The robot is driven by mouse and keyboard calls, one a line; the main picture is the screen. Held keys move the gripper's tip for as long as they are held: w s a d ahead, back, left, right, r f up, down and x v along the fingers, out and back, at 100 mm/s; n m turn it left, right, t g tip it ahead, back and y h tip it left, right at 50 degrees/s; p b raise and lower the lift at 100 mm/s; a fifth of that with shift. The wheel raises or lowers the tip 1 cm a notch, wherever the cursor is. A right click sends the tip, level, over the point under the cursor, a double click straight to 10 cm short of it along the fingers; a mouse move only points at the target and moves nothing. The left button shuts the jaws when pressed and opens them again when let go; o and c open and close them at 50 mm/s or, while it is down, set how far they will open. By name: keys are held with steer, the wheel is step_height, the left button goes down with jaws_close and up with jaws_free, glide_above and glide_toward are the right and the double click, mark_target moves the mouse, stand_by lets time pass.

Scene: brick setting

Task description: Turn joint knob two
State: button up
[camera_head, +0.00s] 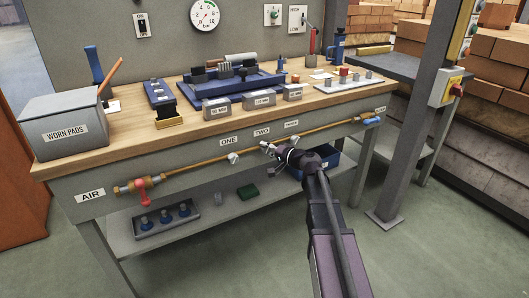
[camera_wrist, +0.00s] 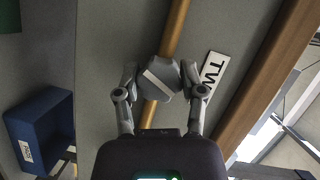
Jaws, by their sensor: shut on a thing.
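The "TWO" label (camera_head: 262,132) is on the bench front, above an orange pipe (camera_head: 195,164). My gripper (camera_head: 270,149) is at the pipe just below this label. In the wrist view, my gripper (camera_wrist: 160,76) has its fingers on either side of a grey knob (camera_wrist: 158,82) with a pale bar across its face, and is shut on it. The knob sits on the pipe (camera_wrist: 176,30), beside the partly cut-off "TW" label (camera_wrist: 212,72). In the head view my gripper largely hides this knob. A pale knob (camera_head: 233,158) sits under the "ONE" label (camera_head: 228,140).
A red valve (camera_head: 141,183) is at the pipe's left end, a blue handle (camera_head: 372,121) at its right. A blue bin (camera_wrist: 38,128) lies below the pipe. The wooden benchtop (camera_head: 130,133) overhangs above. A grey post (camera_head: 415,120) stands at right.

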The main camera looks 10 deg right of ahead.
steer(key=shift+s+a, duration=0.1)
steer(key=shift+s, duration=0.05)
steer(key=o, duration=1)
steer(key=shift+o, duration=0.8)
